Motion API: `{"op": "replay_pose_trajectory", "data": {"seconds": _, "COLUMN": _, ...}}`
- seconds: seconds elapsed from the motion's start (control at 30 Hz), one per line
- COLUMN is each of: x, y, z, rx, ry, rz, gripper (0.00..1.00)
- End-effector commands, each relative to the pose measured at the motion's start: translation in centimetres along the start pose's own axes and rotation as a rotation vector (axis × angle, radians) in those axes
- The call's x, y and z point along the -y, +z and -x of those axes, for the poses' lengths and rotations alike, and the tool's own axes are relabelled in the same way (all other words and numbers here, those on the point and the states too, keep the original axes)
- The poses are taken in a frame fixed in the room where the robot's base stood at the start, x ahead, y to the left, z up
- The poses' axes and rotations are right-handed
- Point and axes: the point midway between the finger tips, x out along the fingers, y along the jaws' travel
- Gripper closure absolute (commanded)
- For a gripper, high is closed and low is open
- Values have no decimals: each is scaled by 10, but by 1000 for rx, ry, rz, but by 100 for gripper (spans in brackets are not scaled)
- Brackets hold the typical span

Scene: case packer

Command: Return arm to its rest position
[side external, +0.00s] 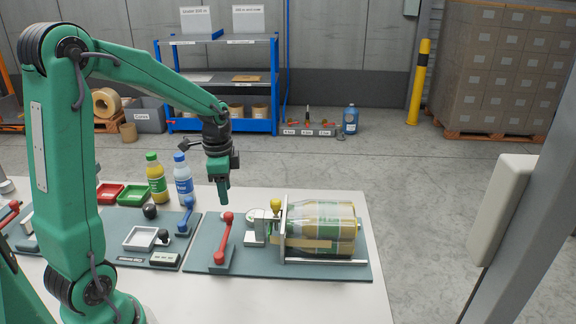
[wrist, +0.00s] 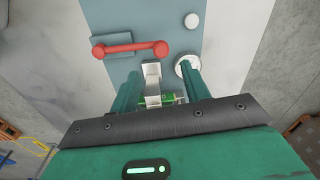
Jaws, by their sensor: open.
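My green arm stands at the left of the side view, with my gripper (side external: 223,190) pointing down above the table, over the blue-grey plate near the red lever (side external: 224,236). In the wrist view my two green fingers (wrist: 160,82) are apart, with a pale metal block (wrist: 151,72) showing between them beyond. No object is seen held in the jaws. The red lever also lies in the wrist view (wrist: 130,48), apart from the fingers.
Open air surrounds my gripper above the table.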

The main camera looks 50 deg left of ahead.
Motion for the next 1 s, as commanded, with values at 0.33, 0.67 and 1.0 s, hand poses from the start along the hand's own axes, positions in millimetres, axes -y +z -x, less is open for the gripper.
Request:
{"op": "replay_pose_trajectory", "data": {"seconds": 0.33, "x": -1, "y": -1, "z": 2, "rx": -2, "ry": -3, "rz": 4, "gripper": 53}}
{"op": "replay_pose_trajectory", "data": {"seconds": 0.67, "x": -27, "y": -8, "z": 32, "rx": -44, "ry": -55, "rz": 90, "gripper": 53}}
{"op": "replay_pose_trajectory", "data": {"seconds": 1.0, "x": -81, "y": -11, "z": 76, "rx": -150, "ry": -125, "rz": 267, "gripper": 53}}
